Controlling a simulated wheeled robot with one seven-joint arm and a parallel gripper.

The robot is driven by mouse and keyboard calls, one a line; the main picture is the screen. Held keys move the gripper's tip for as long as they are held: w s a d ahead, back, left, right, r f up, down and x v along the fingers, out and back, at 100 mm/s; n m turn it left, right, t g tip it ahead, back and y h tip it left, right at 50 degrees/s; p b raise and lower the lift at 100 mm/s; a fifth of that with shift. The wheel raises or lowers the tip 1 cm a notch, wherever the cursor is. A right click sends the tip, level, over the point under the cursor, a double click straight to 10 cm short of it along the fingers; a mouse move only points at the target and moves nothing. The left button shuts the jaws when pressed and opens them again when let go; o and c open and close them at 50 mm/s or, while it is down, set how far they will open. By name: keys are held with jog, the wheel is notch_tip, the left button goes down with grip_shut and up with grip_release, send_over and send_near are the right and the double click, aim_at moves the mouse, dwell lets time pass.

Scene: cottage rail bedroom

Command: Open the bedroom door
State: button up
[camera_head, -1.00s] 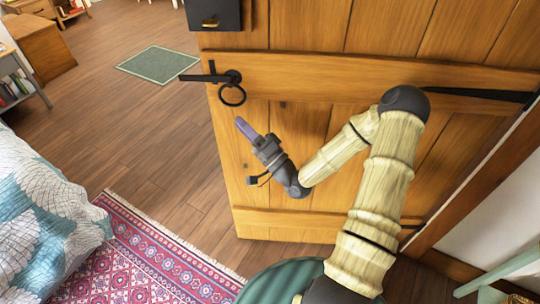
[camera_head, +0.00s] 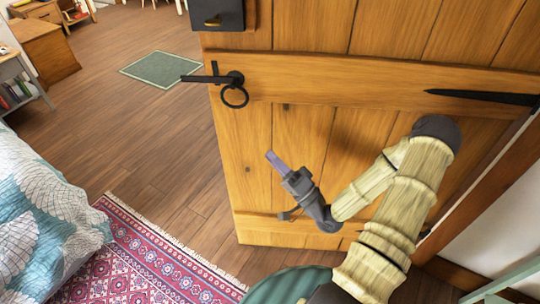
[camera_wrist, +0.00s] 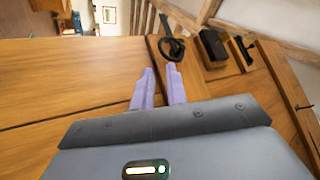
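The bedroom door (camera_head: 300,140) is a wooden plank door, swung into the room and standing ajar, with open floor beyond its free left edge. Its black latch bar and ring handle (camera_head: 234,95) are near that edge; the ring also shows in the wrist view (camera_wrist: 172,47). My gripper (camera_head: 273,157) is in front of the door, below and right of the ring, and apart from it. In the wrist view the two purple fingers (camera_wrist: 160,88) stand a small gap apart with nothing between them.
A black lock box (camera_head: 217,14) is on the door above the latch. A pink patterned rug (camera_head: 150,260) and a bed (camera_head: 45,215) lie at left. A green mat (camera_head: 161,68) lies on the clear wooden floor. The door frame (camera_head: 480,190) is at right.

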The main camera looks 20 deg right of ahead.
jog(key=shift+w+a+f+n+g, duration=0.15)
jog(key=shift+a+f+n+g, duration=0.1)
jog(key=shift+a+n+g, duration=0.15)
grip_shut()
notch_tip(320, 180, down, 10)
jog(key=w+a+n+g+h, duration=0.2)
jog(key=n+g+h, duration=0.55)
jog(key=g, duration=0.35)
jog(key=s+r+m+g+h, duration=0.1)
jog(key=s+r+g+h, duration=0.4)
jog(key=s+r, duration=0.4)
jog(key=s+h, duration=0.1)
jog(key=s, duration=0.2)
jog(key=shift+d+r, duration=0.3)
jog(key=shift+d, duration=0.1)
jog(key=shift+w, duration=0.1)
